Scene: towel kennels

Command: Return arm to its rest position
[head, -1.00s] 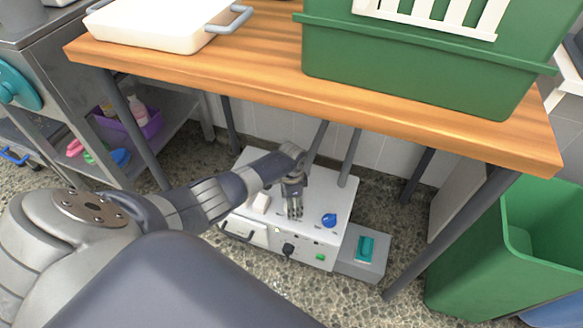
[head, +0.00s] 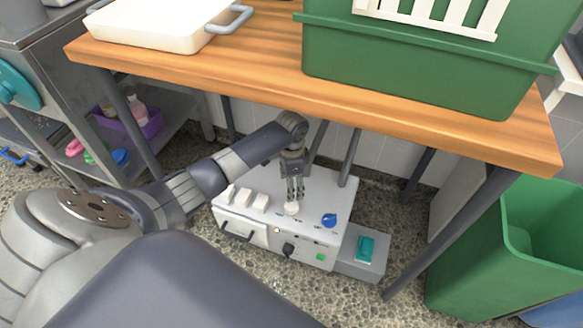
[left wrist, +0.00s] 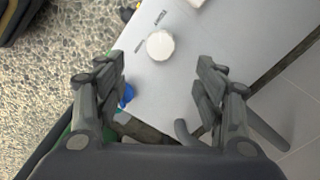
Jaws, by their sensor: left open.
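My left arm reaches in from the left in the head view, under the wooden table. Its gripper (head: 295,190) points down above a white box-shaped machine (head: 262,222) on the floor. In the left wrist view the gripper (left wrist: 160,95) is open, its fingers apart with nothing between them. A round white knob (head: 291,208) on the machine's top lies just below the fingertips; it also shows in the left wrist view (left wrist: 160,45), ahead of the fingers and apart from them. A blue knob (head: 329,220) is to its right. My right gripper is not in view.
The wooden table (head: 300,95) overhangs the arm, with a green tub (head: 400,65) and a white tray (head: 150,25) on top. Table legs (head: 350,158) stand behind the gripper. A green bin (head: 470,270) is at right. A grey box with a teal switch (head: 366,248) adjoins the machine.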

